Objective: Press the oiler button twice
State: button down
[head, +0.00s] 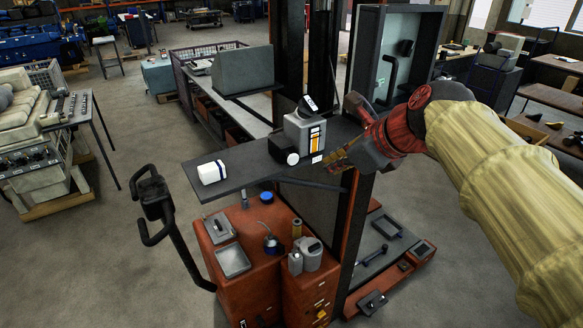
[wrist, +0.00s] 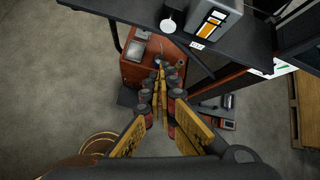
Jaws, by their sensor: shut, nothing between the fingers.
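My gripper (head: 331,164) is at the right end of the shelf, beside the grey unit, above and to the right of the can. In the wrist view my gripper (wrist: 161,70) points down toward the cabinet, fingers shut and empty. A bit of blue shows just beyond the fingertips there; I cannot tell whether it is the can.
The dark shelf (head: 240,170) holds a grey unit with an orange-striped label (head: 303,132) and a white box (head: 212,172). A dark post stands behind the shelf.

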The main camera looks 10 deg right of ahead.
aim_at(293, 159)
jog(key=shift+a+r+m, duration=0.1)
jog(key=shift+m, duration=0.9)
jog(key=shift+a+r+m, duration=0.1)
jog(key=shift+m, duration=0.9)
jog(key=shift+w+a+r+p+x, duration=0.1)
jog(key=shift+w+r+p+x, duration=0.35)
jog(key=shift+x, duration=1.7)
jog(key=shift+w+a+r+p+x, duration=0.2)
jog(key=shift+p+x, duration=0.3)
jog(key=shift+x, duration=1.65)
jog(key=shift+w+a+r+p+x, duration=0.1)
jog(key=shift+w+r+p+x, duration=0.35)
jog(key=shift+x, duration=1.7)
jog(key=shift+s, duration=0.1)
